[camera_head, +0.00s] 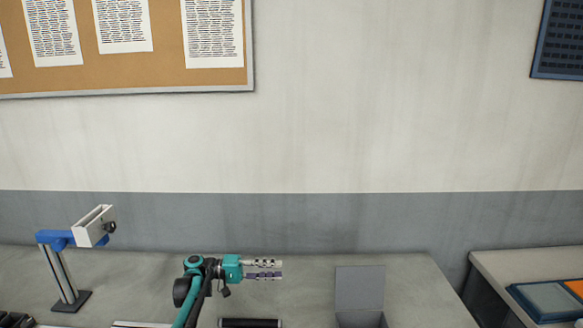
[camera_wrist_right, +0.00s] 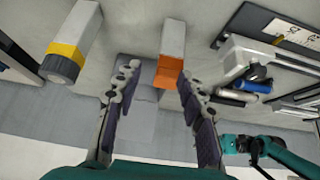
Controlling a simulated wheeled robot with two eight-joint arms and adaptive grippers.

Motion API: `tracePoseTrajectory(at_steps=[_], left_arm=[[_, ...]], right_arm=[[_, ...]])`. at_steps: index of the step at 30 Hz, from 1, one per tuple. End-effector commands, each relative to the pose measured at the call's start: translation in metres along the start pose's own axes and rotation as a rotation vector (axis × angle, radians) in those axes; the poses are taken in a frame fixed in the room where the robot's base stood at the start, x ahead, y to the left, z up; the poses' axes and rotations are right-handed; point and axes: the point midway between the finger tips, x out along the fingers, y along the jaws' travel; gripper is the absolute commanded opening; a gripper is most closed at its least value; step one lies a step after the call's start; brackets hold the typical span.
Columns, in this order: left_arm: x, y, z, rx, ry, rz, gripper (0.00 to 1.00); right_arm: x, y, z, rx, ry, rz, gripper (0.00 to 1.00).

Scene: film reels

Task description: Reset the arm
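My left arm rises from the bottom of the head view. Its teal gripper (camera_head: 265,269) points right above the table, with two straight fingers, one above the other, a gap between them and nothing held. Part of the teal left arm (camera_wrist_right: 262,150) shows at the lower right of the right wrist view. My right gripper (camera_wrist_right: 158,92) shows only in that view, where its two dark fingers are spread wide with nothing gripped. A block with an orange end (camera_wrist_right: 168,76) and a grey box lie beyond the fingers. The right arm is outside the head view.
A grey open box (camera_head: 360,287) stands right of the left gripper. A stand with a blue arm and white bracket (camera_head: 95,226) is at the left. A dark cylinder (camera_head: 250,323) lies at the bottom edge. A second table (camera_head: 508,264) is at the right, past a gap.

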Motion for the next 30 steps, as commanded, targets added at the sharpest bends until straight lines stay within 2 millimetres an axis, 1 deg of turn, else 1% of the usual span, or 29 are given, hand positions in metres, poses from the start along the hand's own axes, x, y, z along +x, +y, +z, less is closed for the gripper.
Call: tracePoseTrajectory(at_steps=[11, 20, 26, 29, 30], left_arm=[[0.006, 0.012, 0.003, -0.012, 0.020, -0.062, 0.30], [0.015, 0.029, 0.011, -0.027, 0.052, -0.163, 0.30], [0.021, 0.047, 0.028, -0.037, 0.090, -0.282, 0.30], [0.023, 0.057, 0.045, -0.039, 0.120, -0.373, 0.30], [0.023, 0.061, 0.054, -0.038, 0.132, -0.413, 0.30]], right_arm=[[0.000, 0.000, 0.000, 0.000, 0.000, 0.000, 0.40], [0.000, 0.000, 0.000, 0.000, 0.000, 0.000, 0.40], [0.000, 0.000, 0.000, 0.000, 0.000, 0.000, 0.40], [0.000, 0.000, 0.000, 0.000, 0.000, 0.000, 0.40], [0.000, 0.000, 0.000, 0.000, 0.000, 0.000, 0.40]])
